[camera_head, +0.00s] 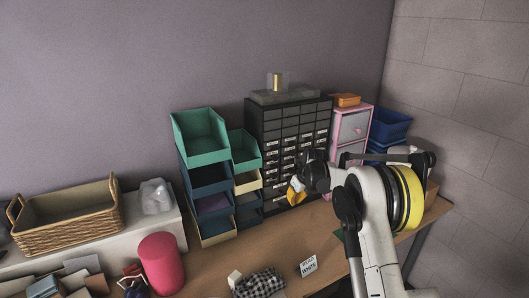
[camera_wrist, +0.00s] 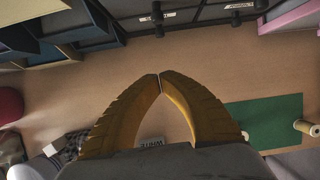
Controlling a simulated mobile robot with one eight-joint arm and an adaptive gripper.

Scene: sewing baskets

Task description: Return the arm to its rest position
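My gripper (camera_head: 293,190) hangs over the wooden table in front of the dark drawer cabinet (camera_head: 290,122) in the head view. Nothing is held. My white arm is bent and reaches in from the right side of the head view.
Stacked green and blue bins (camera_head: 199,137) stand left of the cabinet, and a pink drawer unit (camera_head: 352,127) right of it. A red cylinder (camera_head: 161,263), checkered cloth (camera_head: 260,284) and a label card (camera_head: 308,266) are at the front. A green mat (camera_wrist: 267,118) lies right in the wrist view.

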